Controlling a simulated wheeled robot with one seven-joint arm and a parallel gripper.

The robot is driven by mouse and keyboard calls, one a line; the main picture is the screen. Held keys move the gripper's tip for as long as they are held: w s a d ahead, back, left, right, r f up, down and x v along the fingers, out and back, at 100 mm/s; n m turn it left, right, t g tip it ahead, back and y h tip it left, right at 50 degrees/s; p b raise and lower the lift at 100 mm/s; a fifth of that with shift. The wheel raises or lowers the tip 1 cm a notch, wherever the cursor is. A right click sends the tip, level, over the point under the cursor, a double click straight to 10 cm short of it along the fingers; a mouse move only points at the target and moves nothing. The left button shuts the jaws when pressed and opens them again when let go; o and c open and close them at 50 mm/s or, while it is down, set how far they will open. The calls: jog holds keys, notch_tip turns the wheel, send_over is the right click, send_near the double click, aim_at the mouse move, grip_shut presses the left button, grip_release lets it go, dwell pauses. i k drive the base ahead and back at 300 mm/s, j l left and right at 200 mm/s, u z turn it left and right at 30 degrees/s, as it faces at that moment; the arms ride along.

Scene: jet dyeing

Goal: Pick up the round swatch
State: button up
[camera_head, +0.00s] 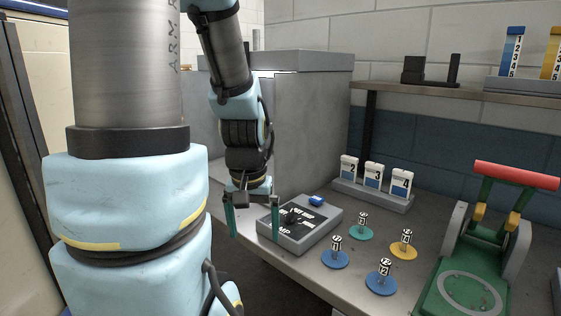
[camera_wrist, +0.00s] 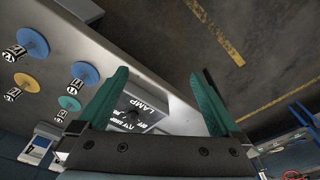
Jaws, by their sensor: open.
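Several round swatches, each a flat disc with a tagged upright knob, stand on the grey bench. In the head view they are a teal one (camera_head: 368,236), a near blue one (camera_head: 334,262), a yellow one (camera_head: 405,252) and a front blue one (camera_head: 381,288). The wrist view shows them at left: blue (camera_wrist: 33,40), blue (camera_wrist: 88,70), yellow (camera_wrist: 30,84), teal (camera_wrist: 68,102). The frames do not show which one the task means. My gripper (camera_head: 250,225) is open and empty, left of the discs by the lamp box; its green fingers also show in the wrist view (camera_wrist: 160,78).
The lamp box (camera_head: 322,232) sits between my gripper and the discs. Behind are numbered white cards in a rack (camera_head: 370,194). A green device with a red handle (camera_head: 515,175) stands right. A shelf (camera_head: 460,93) runs above. The bench's front edge is near the discs.

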aim_at(380, 282)
jog(key=i+j, duration=0.45)
jog(key=j, duration=0.2)
jog(key=i+j+z, duration=0.2)
jog(key=z, duration=0.15)
jog(key=i+j+z, duration=0.15)
jog(key=j+z, duration=0.2)
jog(key=i+j+z, duration=0.1)
jog(key=j+z, duration=0.25)
jog(key=z, duration=0.65)
